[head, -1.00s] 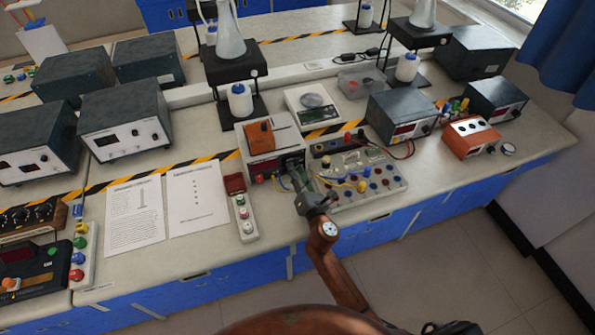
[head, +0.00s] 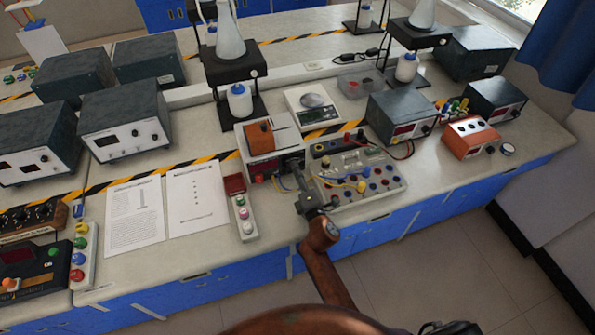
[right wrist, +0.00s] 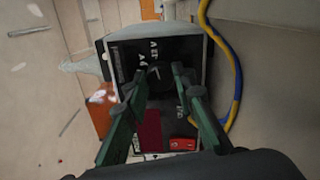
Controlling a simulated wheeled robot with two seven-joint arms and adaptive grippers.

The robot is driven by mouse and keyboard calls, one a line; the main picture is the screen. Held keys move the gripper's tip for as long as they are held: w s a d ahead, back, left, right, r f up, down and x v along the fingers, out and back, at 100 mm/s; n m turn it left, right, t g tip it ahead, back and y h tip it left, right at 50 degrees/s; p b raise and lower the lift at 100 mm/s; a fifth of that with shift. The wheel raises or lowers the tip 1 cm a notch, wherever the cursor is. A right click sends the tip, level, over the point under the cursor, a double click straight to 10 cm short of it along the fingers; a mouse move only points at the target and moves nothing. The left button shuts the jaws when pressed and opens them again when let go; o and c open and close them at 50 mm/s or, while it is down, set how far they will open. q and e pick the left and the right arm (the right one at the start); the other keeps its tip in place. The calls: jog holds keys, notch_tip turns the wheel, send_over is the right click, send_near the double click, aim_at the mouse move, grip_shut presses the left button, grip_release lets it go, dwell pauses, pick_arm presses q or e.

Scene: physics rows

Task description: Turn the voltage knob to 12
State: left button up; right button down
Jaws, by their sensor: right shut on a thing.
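The voltage knob (right wrist: 160,84) is dark and round, on the black front panel of a small power supply in the right wrist view. White labels, one apparently 12V (right wrist: 153,48), ring it. A pale pointer mark shows on the knob, but I cannot tell exactly which label it meets. My right gripper (right wrist: 157,77) has its two green fingers on either side of the knob, shut on it. In the head view the power supply (head: 260,163) is light grey, and my right gripper (head: 303,188) reaches its front, hiding the knob. My left gripper is not in view.
A red switch (right wrist: 183,144) and a dark red display (right wrist: 149,130) sit beside the knob. Blue and yellow cables (right wrist: 236,75) run close to the gripper. A terminal board (head: 385,197) is at the right, and a button strip (head: 243,215) at the left.

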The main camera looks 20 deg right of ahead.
jog(key=shift+f+m, duration=0.1)
jog(key=shift+m, duration=0.2)
jog(key=c, duration=1.6)
grip_release()
jog(key=s, duration=1.2)
jog(key=shift+d, duration=0.2)
